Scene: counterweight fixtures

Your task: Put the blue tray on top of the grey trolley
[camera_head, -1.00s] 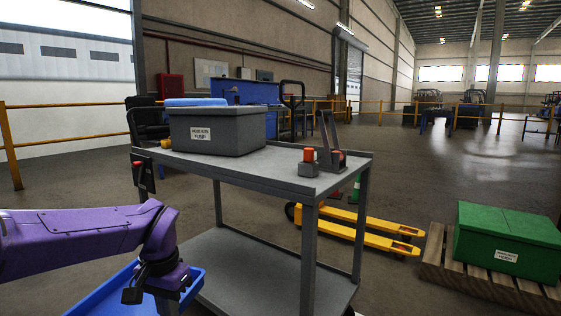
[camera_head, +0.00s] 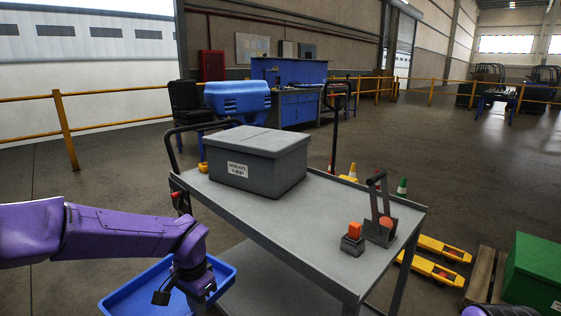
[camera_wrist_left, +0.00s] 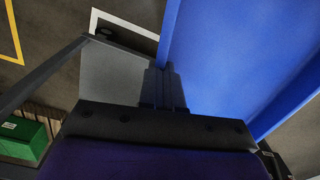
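The blue tray (camera_head: 128,296) hangs low at the left, beside the near side of the grey trolley (camera_head: 290,222) and below its top. My left gripper (camera_head: 196,290) is at the tray's rim; its fingertips are partly hidden in the head view. In the left wrist view the gripper (camera_wrist_left: 164,88) has its fingers close together at the edge of the blue tray (camera_wrist_left: 235,65), shut on its rim. The trolley has a flat grey top and a lower shelf. My right gripper is not in view.
On the trolley top stand a lidded grey box (camera_head: 262,165), a small block with an orange top (camera_head: 353,238) and a lever fixture (camera_head: 381,220). The top's middle and near part are bare. A yellow pallet truck (camera_head: 435,265) and a green box (camera_head: 535,275) are at the right.

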